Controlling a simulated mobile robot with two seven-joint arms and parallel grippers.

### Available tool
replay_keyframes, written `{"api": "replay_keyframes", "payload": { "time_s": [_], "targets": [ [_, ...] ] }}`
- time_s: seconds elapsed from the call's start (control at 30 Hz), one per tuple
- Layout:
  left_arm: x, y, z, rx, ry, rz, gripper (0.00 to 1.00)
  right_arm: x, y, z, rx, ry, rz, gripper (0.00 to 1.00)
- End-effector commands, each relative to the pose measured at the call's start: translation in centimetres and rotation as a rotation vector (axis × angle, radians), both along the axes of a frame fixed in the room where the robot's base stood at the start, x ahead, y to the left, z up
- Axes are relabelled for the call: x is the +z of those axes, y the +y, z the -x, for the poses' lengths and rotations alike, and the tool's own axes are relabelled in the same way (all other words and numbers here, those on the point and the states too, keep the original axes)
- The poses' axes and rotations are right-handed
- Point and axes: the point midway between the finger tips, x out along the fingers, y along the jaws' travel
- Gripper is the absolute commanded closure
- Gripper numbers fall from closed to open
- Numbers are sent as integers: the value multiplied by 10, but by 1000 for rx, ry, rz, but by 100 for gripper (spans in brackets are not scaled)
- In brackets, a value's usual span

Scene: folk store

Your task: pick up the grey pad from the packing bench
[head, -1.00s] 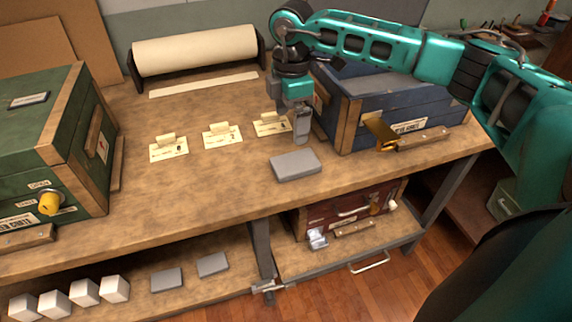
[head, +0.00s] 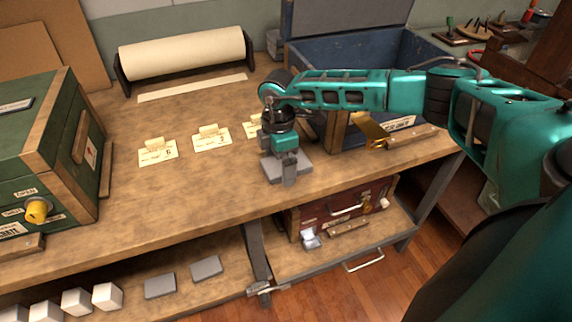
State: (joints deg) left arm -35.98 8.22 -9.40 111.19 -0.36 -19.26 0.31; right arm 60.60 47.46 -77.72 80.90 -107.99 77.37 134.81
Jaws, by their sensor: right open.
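The grey pad (head: 297,164) lies flat on the wooden packing bench (head: 190,200), near its front edge. My right gripper (head: 287,178) is over the pad, pointing down, and hides the pad's middle and left parts. It is open, with a grey finger in front of the pad; whether it touches the pad cannot be told. My left gripper is not in view.
An open blue crate (head: 355,60) stands behind my right arm, and a green crate (head: 50,150) at left. Small cards (head: 158,151) and a paper roll (head: 180,52) are on the bench. Two grey pads (head: 206,268) and white cubes (head: 107,296) lie on the lower shelf.

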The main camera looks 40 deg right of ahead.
Motion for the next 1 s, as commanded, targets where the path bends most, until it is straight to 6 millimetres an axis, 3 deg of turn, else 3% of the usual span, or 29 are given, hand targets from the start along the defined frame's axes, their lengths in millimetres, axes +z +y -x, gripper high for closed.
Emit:
{"api": "replay_keyframes", "payload": {
  "time_s": [0.13,0.7,1.0],
  "targets": [
    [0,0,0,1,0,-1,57,0,0,0,0,0,0,0],
    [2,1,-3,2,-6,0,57,1,0,0,0,0,0,53],
    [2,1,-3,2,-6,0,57,4,0,0,-1,0,0,53]
  ]
}}
